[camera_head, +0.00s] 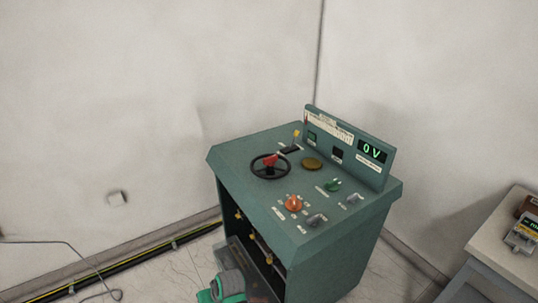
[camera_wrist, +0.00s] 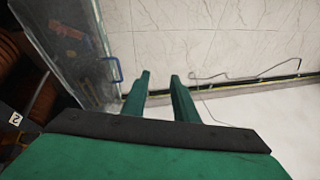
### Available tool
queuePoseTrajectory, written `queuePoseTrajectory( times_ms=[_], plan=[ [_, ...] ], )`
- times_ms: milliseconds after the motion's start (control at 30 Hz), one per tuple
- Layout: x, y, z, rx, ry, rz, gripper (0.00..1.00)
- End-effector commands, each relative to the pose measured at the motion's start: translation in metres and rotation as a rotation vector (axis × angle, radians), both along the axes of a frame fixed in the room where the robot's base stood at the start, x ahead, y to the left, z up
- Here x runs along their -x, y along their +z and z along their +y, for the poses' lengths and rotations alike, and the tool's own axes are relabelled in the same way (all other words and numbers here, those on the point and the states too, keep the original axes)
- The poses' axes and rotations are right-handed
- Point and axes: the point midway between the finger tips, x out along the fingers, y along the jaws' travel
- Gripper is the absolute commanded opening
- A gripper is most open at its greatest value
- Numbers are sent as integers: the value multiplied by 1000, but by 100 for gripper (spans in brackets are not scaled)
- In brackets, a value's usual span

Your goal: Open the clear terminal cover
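The clear terminal cover (camera_wrist: 85,45) shows in the wrist view at upper left, as a greyish see-through panel with a blue handle (camera_wrist: 113,70) near its edge. Brown shapes show behind it. In the head view, my arm's grey and green end (camera_head: 228,286) is at the bottom, in front of the teal control desk (camera_head: 240,150). The cover is not clearly made out there.
The desk's dark front opening holds several yellow terminals (camera_head: 252,235). A table (camera_head: 505,245) stands at right. A black-yellow strip (camera_head: 130,265) and thin cable run along the left wall.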

Motion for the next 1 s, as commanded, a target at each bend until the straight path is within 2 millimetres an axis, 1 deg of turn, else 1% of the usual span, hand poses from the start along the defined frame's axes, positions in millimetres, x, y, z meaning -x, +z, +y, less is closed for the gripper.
queuePoseTrajectory(
  times_ms=[33, 200, 433, 600, 733, 867, 1000],
  plan=[
    [12, -8, 7, -31, -24, -18, 26],
    [40, -25, 17, -115, -118, -102, 26],
    [83, -36, 10, -191, -258, -215, 26],
    [119, -37, -9, -217, -361, -301, 26],
    [149, -32, -27, -222, -431, -371, 26],
    [180, -22, -50, -213, -494, -443, 26],
    [215, -6, -79, -190, -551, -524, 26]
  ],
)
